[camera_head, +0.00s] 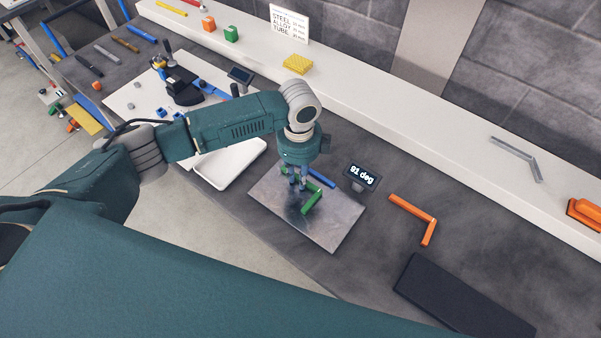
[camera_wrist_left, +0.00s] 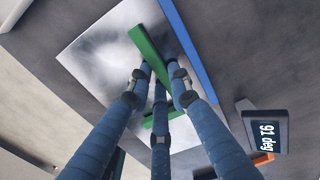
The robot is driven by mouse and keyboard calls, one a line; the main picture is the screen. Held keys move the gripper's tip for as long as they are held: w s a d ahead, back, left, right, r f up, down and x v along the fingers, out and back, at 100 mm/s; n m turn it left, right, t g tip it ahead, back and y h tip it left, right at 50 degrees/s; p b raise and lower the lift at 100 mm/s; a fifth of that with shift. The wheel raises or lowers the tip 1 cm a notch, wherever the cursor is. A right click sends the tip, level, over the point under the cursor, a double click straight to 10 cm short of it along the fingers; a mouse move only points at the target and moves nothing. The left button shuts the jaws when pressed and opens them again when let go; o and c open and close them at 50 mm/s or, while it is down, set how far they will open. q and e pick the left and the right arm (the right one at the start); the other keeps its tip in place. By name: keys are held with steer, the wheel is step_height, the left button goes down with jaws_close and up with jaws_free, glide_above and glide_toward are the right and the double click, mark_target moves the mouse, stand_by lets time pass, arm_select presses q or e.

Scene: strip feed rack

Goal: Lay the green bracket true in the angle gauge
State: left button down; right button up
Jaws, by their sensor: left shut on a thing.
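The green bracket (camera_head: 312,199) is an L-shaped piece over the shiny metal plate (camera_head: 325,230) of the angle gauge. My left gripper (camera_head: 298,187) points down over the plate and is shut on the bracket. In the left wrist view the blue fingers close around the bracket (camera_wrist_left: 146,47), and its other leg is partly hidden behind them. The gauge's blue bar (camera_head: 322,178) lies along the plate's far edge; in the wrist view the blue bar (camera_wrist_left: 188,45) is close beside the bracket, with a gap. The gauge display (camera_head: 361,175) reads 91 deg. I cannot tell whether the bracket touches the plate.
An orange bracket (camera_head: 415,216) lies right of the gauge, and a dark pad (camera_head: 464,300) lies at the lower right. A grey bracket (camera_head: 516,157) is on the white ledge behind. A white tray (camera_head: 229,163) stands left of the plate.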

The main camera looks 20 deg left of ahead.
arm_select(q)
steer(key=shift+f, duration=0.1)
steer(key=c, duration=1.5)
jaws_free()
step_height(320, 180, up, 12)
arm_select(e)
steer(key=shift+d, duration=0.15)
